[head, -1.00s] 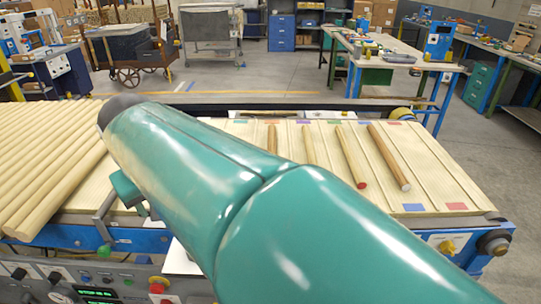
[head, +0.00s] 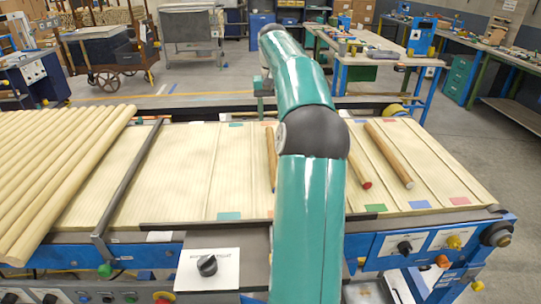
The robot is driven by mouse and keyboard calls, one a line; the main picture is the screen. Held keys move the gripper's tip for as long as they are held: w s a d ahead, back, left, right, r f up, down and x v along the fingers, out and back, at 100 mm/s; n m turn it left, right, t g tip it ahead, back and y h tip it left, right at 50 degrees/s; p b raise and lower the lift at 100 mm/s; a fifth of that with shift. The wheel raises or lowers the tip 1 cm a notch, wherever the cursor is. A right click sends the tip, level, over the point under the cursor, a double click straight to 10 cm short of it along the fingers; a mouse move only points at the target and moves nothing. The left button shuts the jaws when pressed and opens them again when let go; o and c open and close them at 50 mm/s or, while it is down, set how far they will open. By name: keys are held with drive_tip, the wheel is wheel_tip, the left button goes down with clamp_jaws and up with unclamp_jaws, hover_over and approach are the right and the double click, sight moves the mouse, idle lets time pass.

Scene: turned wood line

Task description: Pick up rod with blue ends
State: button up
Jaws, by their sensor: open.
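Several short wooden rods lie on the slatted wooden belt. Another rod (head: 359,166) has a red near end. The rightmost rod (head: 389,155) has a pale near end. My gripper (head: 263,104) is small and partly hidden at the far edge of the belt, beyond the covered rod. It is open, with nothing visible in it.
Long pale poles (head: 55,165) are stacked at the left. A dark metal bar (head: 127,190) crosses the belt beside them. Coloured patches, such as a teal one (head: 229,216), mark the belt edges. A control plate with a black knob (head: 208,266) stands at the front.

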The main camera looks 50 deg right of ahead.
wheel_tip(320, 180, down, 9)
drive_tip(key=shift+d+f, duration=0.1)
drive_tip(key=shift+d, duration=0.05)
wheel_tip(320, 180, down, 5)
drive_tip(key=shift+w+r, duration=0.15)
drive_tip(key=shift+r, duration=0.05)
drive_tip(key=c, duration=1.1)
clamp_jaws()
drive_tip(key=shift+r, duration=0.15)
